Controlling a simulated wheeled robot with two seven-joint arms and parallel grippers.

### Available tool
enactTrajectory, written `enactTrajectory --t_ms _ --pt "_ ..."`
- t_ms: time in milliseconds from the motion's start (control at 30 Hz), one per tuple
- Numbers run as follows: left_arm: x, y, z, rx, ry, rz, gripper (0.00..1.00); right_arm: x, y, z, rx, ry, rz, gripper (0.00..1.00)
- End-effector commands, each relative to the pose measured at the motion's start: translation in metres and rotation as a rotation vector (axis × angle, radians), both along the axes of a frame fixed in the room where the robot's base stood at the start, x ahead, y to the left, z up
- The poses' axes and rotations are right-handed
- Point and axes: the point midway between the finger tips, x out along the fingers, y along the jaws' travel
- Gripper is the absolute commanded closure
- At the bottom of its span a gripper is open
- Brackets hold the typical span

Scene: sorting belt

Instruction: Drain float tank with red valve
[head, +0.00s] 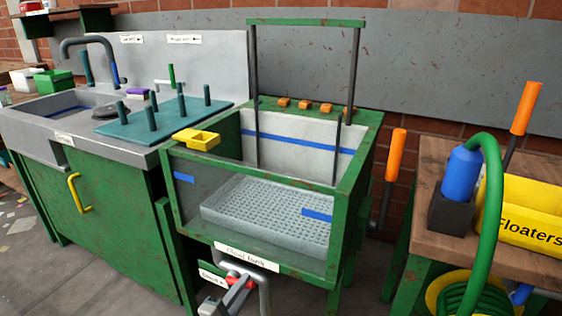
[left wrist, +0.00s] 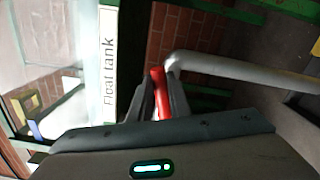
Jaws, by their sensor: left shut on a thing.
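The float tank (head: 175,205) is a green-framed box with clear front walls and blue tape marks. A grey perforated tray (head: 265,212) lies inside it; I cannot make out a water level. Below the tank's label, a grey drain pipe (head: 262,285) carries the red valve (head: 240,282). My left gripper (head: 234,287) is at the valve, low in front of the tank. In the left wrist view, its two fingers (left wrist: 158,97) are closed on either side of the red valve handle (left wrist: 159,84), beside the grey pipe (left wrist: 235,70). My right gripper is out of view.
A sink counter (head: 60,138) with a teal peg board (head: 150,125) stands left of the tank. Several orange pieces (head: 305,104) lie on the tank's back rim. At right, a wooden-topped bench holds a yellow Floaters bin (head: 530,215) and a green hose (head: 492,190).

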Motion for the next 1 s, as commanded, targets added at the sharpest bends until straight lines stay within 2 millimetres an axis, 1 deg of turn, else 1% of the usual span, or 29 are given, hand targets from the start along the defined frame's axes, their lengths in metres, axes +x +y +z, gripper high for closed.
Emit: enactTrajectory --t_ms 33,267,367,500,633,1000 --pt "0.001 0.005 0.001 0.0 -0.004 0.009 1.0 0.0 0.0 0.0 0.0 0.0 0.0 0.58" --pt "0.001 0.005 0.002 -0.004 -0.002 0.009 1.0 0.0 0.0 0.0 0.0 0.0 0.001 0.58" --pt "0.002 0.006 0.005 -0.045 0.013 0.009 1.0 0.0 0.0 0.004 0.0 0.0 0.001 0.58" --pt "0.003 0.009 0.013 -0.154 0.052 0.009 1.0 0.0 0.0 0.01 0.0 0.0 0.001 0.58" --pt "0.004 0.011 0.015 -0.23 0.08 0.009 1.0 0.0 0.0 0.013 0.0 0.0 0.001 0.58" --pt "0.004 0.012 0.016 -0.256 0.089 0.009 1.0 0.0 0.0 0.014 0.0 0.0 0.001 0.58"
